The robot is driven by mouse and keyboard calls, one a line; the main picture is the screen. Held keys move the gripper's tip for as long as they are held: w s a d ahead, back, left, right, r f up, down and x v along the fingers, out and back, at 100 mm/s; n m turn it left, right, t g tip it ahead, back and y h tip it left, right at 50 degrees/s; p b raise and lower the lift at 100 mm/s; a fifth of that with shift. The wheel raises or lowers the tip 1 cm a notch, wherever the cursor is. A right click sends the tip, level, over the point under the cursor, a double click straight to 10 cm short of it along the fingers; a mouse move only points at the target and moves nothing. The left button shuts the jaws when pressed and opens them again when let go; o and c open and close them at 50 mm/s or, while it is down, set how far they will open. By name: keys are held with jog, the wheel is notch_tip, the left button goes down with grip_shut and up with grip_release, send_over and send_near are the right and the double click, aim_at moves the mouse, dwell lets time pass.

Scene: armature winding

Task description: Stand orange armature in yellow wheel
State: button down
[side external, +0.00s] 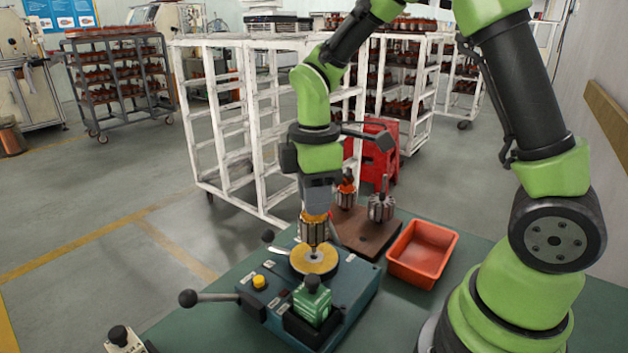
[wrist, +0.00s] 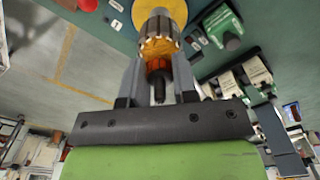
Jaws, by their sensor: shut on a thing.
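My gripper (side external: 318,200) points straight down and is shut on the orange armature (side external: 314,231), which hangs upright between the fingers. In the wrist view the armature (wrist: 156,45) shows its orange winding and dark shaft between my gripper's fingers (wrist: 158,75). The yellow wheel (side external: 318,262) lies flat on top of the teal machine (side external: 290,312). The armature is directly over the wheel's middle, its lower shaft end at or very near the centre hub. I cannot tell whether the shaft is inside the hub. Part of the wheel (wrist: 172,10) shows behind the armature in the wrist view.
A brown board (side external: 362,238) behind the machine holds another orange-wound armature (side external: 346,192) and a grey one (side external: 381,205). An orange-red bin (side external: 422,254) stands to the right. The machine has a black-knobbed lever (side external: 210,298), a yellow button (side external: 259,282) and a green block (side external: 312,302).

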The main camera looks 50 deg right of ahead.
jog(key=shift+f, duration=1.35)
dwell(0.5)
jog(key=c, duration=0.8)
grip_release()
jog(key=shift+r, duration=0.1)
jog(key=shift+r, duration=2.15)
jog(key=shift+r, duration=0.1)
